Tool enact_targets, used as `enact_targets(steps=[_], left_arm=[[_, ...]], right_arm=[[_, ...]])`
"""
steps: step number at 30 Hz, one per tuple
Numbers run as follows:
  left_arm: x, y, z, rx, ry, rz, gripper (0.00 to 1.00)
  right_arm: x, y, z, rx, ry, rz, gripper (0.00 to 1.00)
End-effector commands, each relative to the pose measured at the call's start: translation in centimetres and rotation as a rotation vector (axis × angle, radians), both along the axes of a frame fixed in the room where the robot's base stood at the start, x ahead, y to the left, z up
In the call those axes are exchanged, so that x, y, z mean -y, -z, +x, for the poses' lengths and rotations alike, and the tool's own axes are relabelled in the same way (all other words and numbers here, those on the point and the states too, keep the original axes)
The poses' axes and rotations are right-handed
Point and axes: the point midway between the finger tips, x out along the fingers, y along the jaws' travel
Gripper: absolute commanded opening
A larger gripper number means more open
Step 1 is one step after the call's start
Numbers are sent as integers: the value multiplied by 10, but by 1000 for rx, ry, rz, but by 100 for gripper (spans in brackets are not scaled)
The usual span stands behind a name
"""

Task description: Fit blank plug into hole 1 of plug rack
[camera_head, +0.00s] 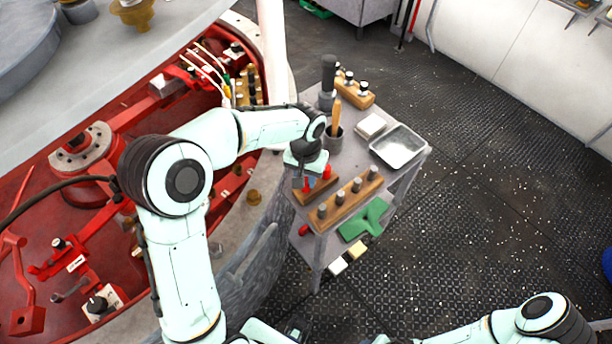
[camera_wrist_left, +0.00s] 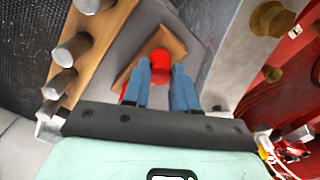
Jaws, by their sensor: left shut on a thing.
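My left gripper (camera_head: 304,182) is over the near left part of the grey cart, above a small wooden block (camera_head: 318,192) that I take to be the plug rack. Its two blue fingers (camera_wrist_left: 163,88) show in the left wrist view and are shut on a red plug (camera_wrist_left: 160,66), which I take to be the blank plug. The wooden block (camera_wrist_left: 172,42) is behind the fingertips there. Red also shows beside the gripper in the head view. The fingers and plug hide the holes, so I cannot tell whether the plug is in one. My right gripper is not in view.
A longer wooden rack with several grey pegs (camera_head: 346,201) stands close by on the cart. A metal tray (camera_head: 398,147), a green object (camera_head: 366,219) and a cup with an orange handle (camera_head: 334,136) are around it. Red machinery (camera_head: 120,185) lies left; dark floor is open right.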

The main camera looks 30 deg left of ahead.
Motion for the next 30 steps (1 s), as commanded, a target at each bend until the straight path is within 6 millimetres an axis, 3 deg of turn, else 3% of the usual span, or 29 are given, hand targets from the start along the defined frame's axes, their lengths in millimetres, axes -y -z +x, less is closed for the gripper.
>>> enact_targets(steps=[5, 6, 9, 20, 23, 30], left_arm=[[0, 4, 0, 0, 0, 0, 0], [0, 4, 0, 0, 0, 0, 30], [0, 4, 0, 0, 0, 0, 57], [0, -2, 1, 2, 0, 0, 57], [0, -15, 1, 5, 0, 1, 57], [0, -69, 2, 7, 0, 0, 57]], right_arm=[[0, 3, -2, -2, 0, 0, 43], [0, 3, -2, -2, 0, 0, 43], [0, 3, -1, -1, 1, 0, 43], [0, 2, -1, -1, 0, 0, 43], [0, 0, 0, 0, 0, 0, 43], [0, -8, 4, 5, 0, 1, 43]])
